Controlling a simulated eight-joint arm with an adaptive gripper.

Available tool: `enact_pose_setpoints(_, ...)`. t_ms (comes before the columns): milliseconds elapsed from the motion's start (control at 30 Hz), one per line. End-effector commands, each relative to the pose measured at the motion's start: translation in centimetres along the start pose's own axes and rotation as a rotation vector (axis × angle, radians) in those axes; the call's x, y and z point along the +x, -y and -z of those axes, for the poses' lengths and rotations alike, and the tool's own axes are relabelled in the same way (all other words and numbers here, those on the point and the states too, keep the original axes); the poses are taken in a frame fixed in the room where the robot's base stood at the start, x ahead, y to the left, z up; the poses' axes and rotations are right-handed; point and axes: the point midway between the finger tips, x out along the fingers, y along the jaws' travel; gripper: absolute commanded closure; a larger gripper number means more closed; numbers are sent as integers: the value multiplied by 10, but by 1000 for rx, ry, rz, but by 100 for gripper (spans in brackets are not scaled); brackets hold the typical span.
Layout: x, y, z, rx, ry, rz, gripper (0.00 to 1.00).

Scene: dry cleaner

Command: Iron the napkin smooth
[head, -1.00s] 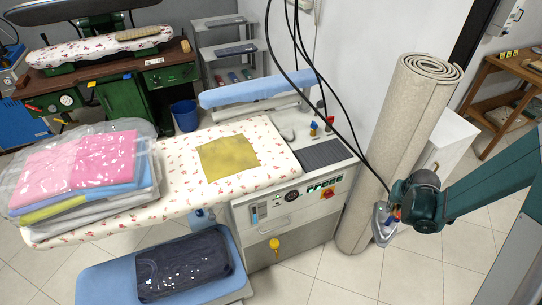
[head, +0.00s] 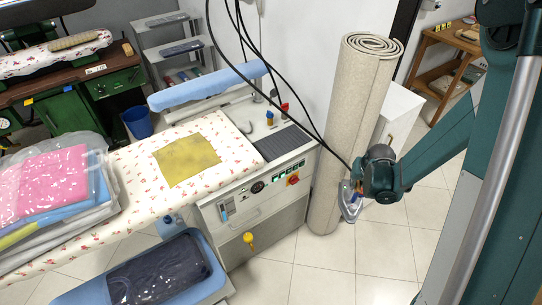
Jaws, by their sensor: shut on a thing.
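A yellow napkin (head: 186,160) lies spread and slightly creased on the flowered ironing board (head: 130,190), left of the machine's control end. The iron (head: 350,201), with a grey soleplate and a black cable, hangs at my gripper (head: 357,186) to the right of the board, in front of the rolled carpet. My gripper is shut on the iron, well apart from the napkin. The fingers are small and partly hidden behind my wrist.
Bagged folded clothes (head: 50,190) cover the board's left end. A rolled carpet (head: 350,120) stands upright between the machine and my arm. Black cables (head: 290,113) hang over the machine. A dark bagged garment (head: 160,272) lies on the lower blue board. Floor is clear in front of the carpet.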

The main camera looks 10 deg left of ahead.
Motion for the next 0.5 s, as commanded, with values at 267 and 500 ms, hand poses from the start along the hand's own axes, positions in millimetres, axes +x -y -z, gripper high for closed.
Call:
enact_pose_setpoints(267,-2,2,1,-1,-1,1,100)
enact_pose_setpoints(500,-9,14,6,-8,-1,3,100)
